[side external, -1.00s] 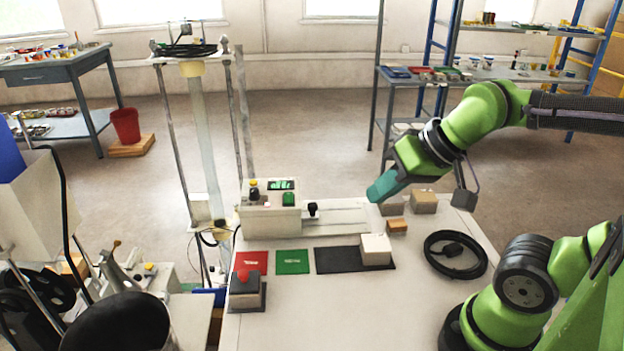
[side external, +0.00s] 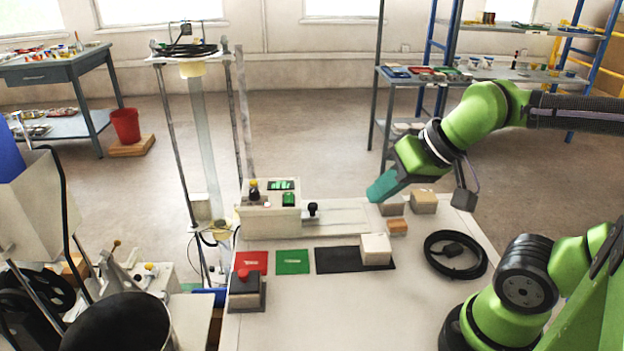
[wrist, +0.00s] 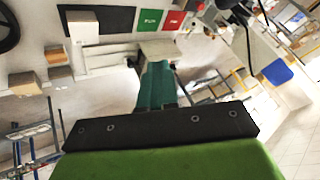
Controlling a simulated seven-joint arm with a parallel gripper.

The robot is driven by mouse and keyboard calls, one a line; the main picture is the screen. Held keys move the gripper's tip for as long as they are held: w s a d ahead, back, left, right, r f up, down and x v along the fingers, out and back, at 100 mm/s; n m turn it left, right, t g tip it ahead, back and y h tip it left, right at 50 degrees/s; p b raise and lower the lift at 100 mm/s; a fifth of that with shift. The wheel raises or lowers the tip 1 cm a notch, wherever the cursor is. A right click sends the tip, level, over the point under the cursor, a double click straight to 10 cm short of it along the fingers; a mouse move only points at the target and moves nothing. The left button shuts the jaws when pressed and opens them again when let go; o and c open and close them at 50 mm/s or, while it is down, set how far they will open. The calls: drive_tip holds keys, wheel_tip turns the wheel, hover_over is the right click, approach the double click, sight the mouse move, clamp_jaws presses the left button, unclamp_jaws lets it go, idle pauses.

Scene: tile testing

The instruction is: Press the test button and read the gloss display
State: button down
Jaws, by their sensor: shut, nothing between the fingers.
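A pale instrument box (side external: 270,222) stands at the back left of the white table. A red button (side external: 243,274) sits on a separate dark grey box (side external: 245,292) at the front left. My gripper (side external: 374,196) is shut and empty, well right of the instrument, beside the small blocks. In the wrist view my teal gripper (wrist: 155,85) partly covers the pale instrument (wrist: 160,48).
A red mat (side external: 251,262), a green mat (side external: 292,262) and a black mat (side external: 335,260) lie in a row. A white block (side external: 376,249) sits on the black mat. Small blocks (side external: 424,203) and a coiled black cable (side external: 455,274) lie right. The front middle is clear.

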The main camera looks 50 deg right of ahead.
drive_tip(key=m+t+h, duration=0.2)
drive_tip(key=m+h, duration=0.1)
drive_tip(key=m, duration=0.4)
hover_over(256, 183)
wheel_tip(256, 183, down, 3)
drive_tip(key=shift+f, duration=4.45)
